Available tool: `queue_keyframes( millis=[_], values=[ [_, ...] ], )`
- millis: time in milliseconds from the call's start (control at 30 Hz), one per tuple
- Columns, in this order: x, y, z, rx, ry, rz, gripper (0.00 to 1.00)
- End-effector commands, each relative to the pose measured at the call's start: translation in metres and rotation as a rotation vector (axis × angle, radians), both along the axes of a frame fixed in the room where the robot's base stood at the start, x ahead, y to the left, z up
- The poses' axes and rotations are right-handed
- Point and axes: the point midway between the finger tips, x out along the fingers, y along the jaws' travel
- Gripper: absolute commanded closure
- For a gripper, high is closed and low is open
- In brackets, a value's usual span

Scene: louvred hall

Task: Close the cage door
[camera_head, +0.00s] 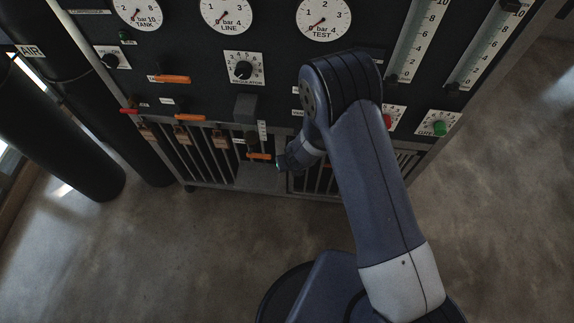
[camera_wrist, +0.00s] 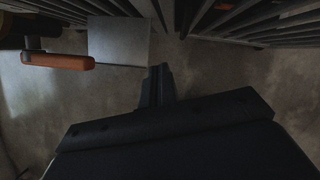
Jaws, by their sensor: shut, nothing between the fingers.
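Barred cage fronts run along the bottom of the dark panel. The left bars (camera_head: 205,165) and the framed right bars (camera_head: 320,181) stand on either side of a grey block (camera_head: 262,178). I cannot tell for sure which barred part is the door or how far it stands open; my arm hides part of the right side. My gripper (camera_head: 281,163) is by the gap between the two barred parts. In the wrist view my gripper (camera_wrist: 158,72) is shut and empty, its tips below dark bars (camera_wrist: 225,22) and close to the grey block (camera_wrist: 118,40). Contact cannot be told.
An orange-handled lever (camera_head: 259,156) is just left of my gripper; an orange handle (camera_wrist: 58,61) shows in the wrist view. Dials, knobs and a green button (camera_head: 439,128) fill the panel (camera_head: 180,55). Dark cylinders (camera_head: 65,135) stand at left. The concrete floor (camera_head: 140,260) is clear.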

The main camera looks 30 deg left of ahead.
Motion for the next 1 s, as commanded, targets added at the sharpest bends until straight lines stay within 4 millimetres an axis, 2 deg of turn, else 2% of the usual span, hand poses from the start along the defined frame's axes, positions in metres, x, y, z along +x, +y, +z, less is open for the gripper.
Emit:
queue_keyframes(
  millis=[33,400,600,1000],
  values=[
    [0.003,-0.004,-0.002,0.000,0.000,-0.002,1.00],
    [-0.019,-0.011,0.061,0.000,-0.001,0.002,1.00],
    [-0.028,-0.015,0.087,0.000,-0.002,0.001,1.00],
    [-0.032,-0.017,0.093,-0.001,-0.001,0.001,1.00]
  ],
)
